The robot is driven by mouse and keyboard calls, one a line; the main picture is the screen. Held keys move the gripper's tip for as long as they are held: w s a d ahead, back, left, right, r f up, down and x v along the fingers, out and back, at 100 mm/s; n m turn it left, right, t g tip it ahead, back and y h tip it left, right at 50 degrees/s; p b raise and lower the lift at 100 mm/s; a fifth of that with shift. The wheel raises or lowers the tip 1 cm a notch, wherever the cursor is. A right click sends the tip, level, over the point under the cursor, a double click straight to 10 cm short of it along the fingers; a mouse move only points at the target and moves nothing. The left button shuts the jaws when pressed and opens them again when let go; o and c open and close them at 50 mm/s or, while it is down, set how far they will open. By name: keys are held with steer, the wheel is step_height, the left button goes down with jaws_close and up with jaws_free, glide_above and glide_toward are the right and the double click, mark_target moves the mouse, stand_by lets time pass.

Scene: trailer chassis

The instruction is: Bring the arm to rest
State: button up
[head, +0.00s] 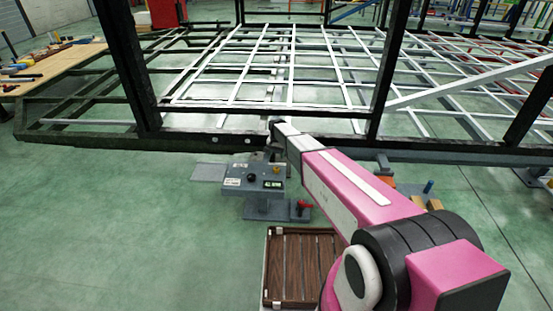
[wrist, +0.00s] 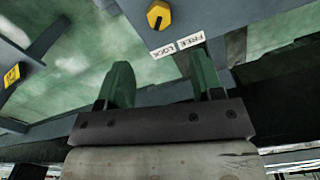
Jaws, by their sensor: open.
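My gripper (wrist: 162,72) shows in the wrist view as two green fingers, spread apart with nothing between them. A yellow hexagonal knob (wrist: 158,15) and a label reading FREE and LOCK (wrist: 177,46), seen upside down, are on a grey surface just beyond the fingertips. The fingers appear apart from the knob. In the head view my pink and white arm reaches forward to the near beam of the trailer chassis (head: 190,139), above a grey control box (head: 236,192). My gripper is not clear there.
A wooden slatted crate (head: 303,265) stands on the floor below my arm. A bench with tools (head: 60,62) is at the left. Dark posts and a white lattice fill the chassis behind the beam. The green floor (head: 130,240) at the front left is clear.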

steer(key=shift+r, duration=0.1)
stand_by(0.3)
steer(key=s+d+r+n, duration=0.1)
steer(key=s+d+r, duration=0.4)
steer(key=s, duration=0.6)
steer(key=s+d+r+n, duration=0.1)
steer(key=s+d+r, duration=0.4)
steer(key=s+d, duration=0.5)
steer(key=s+d+r+n, duration=0.1)
steer(key=s+d+r, duration=0.5)
steer(key=s, duration=0.7)
steer(key=shift+s+d+n, duration=0.25)
steer(key=shift+d+n, duration=0.05)
steer(key=shift+d, duration=0.85)
steer(key=shift+r, duration=0.1)
